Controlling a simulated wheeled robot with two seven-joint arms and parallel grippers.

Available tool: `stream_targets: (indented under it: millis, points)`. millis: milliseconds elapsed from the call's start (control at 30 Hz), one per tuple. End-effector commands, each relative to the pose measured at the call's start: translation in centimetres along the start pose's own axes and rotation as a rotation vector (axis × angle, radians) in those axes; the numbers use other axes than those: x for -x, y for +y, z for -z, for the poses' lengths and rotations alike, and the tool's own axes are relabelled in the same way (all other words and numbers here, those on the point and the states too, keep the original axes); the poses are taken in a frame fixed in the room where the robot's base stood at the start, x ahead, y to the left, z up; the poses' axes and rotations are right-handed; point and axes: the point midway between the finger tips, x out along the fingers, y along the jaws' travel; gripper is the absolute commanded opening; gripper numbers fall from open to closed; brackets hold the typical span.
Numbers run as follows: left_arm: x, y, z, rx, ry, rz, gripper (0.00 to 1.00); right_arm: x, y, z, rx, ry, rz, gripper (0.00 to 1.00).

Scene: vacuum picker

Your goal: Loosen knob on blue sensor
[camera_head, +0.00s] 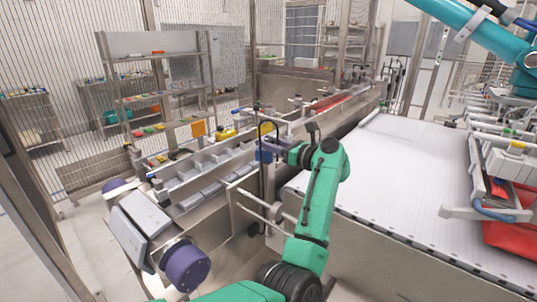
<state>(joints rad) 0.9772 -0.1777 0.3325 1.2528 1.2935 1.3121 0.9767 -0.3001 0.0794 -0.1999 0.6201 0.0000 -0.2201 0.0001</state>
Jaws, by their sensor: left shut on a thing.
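The blue sensor (265,156) is a small blue-violet block on a dark upright rod beside the white conveyor, near the middle of the view. My left arm is green and rises from the bottom. Its left gripper (277,146) points left at the sensor and is shut at its right side. The knob is too small and too covered by the gripper to make out clearly; the jaws appear closed around it. My right gripper is not in view.
A wide white conveyor (415,165) runs along the right. A metal channel with grey compartments (205,168) lies left of the sensor. A yellow part (226,134) sits behind it. A teal machine arm (465,20) hangs at the upper right.

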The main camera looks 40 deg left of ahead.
Motion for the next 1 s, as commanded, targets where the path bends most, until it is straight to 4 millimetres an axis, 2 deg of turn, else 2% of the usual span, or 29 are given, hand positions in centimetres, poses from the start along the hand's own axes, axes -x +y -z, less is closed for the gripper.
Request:
stream_targets:
  millis: [433, 467, 500, 533, 867, 1000]
  points:
    - [0.0, 0.0, 0.0, -0.002, 0.002, -0.01, 0.0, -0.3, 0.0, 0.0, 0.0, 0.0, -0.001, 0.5]
    - [0.0, 0.0, 0.0, -0.002, 0.002, -0.01, 0.49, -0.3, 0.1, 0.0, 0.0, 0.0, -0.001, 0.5]
    - [0.0, 0.0, 0.0, -0.001, 0.002, -0.01, 0.65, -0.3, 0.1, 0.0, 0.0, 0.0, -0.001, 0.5]
    - [0.0, 0.0, 0.0, -0.001, 0.002, -0.009, 0.68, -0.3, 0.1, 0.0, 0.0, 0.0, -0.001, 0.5]
    - [0.2, 0.0, 0.1, 0.0, 0.001, -0.008, 0.68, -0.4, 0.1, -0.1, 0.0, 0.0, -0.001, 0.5]
    - [2.4, -0.1, 0.4, 0.0, 0.002, -0.005, 0.68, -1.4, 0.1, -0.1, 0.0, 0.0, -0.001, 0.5]
